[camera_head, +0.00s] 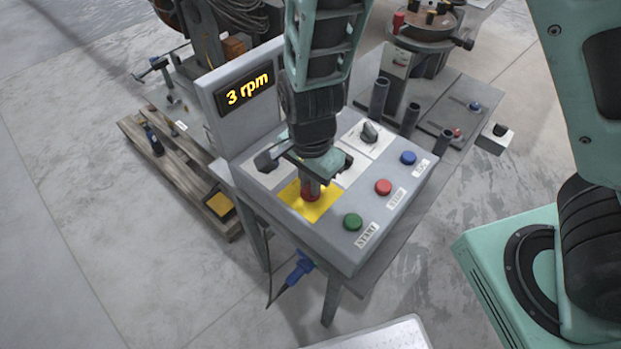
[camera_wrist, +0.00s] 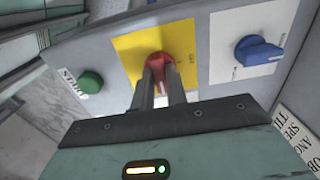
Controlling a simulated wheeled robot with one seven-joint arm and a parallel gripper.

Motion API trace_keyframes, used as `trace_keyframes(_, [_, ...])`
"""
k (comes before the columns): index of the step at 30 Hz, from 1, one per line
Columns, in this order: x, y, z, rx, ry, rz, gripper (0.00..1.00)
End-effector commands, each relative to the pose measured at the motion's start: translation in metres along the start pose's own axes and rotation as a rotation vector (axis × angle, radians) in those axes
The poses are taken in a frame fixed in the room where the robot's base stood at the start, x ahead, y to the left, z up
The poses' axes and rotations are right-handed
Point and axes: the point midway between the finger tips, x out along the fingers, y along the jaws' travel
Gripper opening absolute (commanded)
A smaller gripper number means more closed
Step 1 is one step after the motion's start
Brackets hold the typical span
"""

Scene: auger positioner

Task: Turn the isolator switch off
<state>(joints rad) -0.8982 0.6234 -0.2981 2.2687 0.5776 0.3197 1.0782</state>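The isolator switch is a red rotary knob (camera_head: 311,196) on a yellow plate (camera_head: 326,207), set in the sloping grey control box. In the wrist view the red knob (camera_wrist: 157,60) sits in the middle of the yellow plate (camera_wrist: 127,50), partly hidden by my fingers. My gripper (camera_head: 311,188) points down onto the knob. In the wrist view its two fingers (camera_wrist: 161,75) are close together, one on each side of the knob's red grip, with only a narrow gap between them. Small lettering beside the knob is too small to read.
The box also bears a green START button (camera_head: 352,222), a red button (camera_head: 383,187), a blue button (camera_head: 408,158) and a grey rotary switch (camera_head: 370,132). A blue knob (camera_wrist: 258,55) is beside the yellow plate. A display (camera_head: 248,91) reads 3 rpm.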

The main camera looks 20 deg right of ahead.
Motion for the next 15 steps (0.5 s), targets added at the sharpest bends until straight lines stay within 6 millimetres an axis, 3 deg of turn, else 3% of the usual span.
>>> trace_keyframes(15, [-0.0014,0.0001,-0.0002,-0.147,-0.001,0.001,0.00])
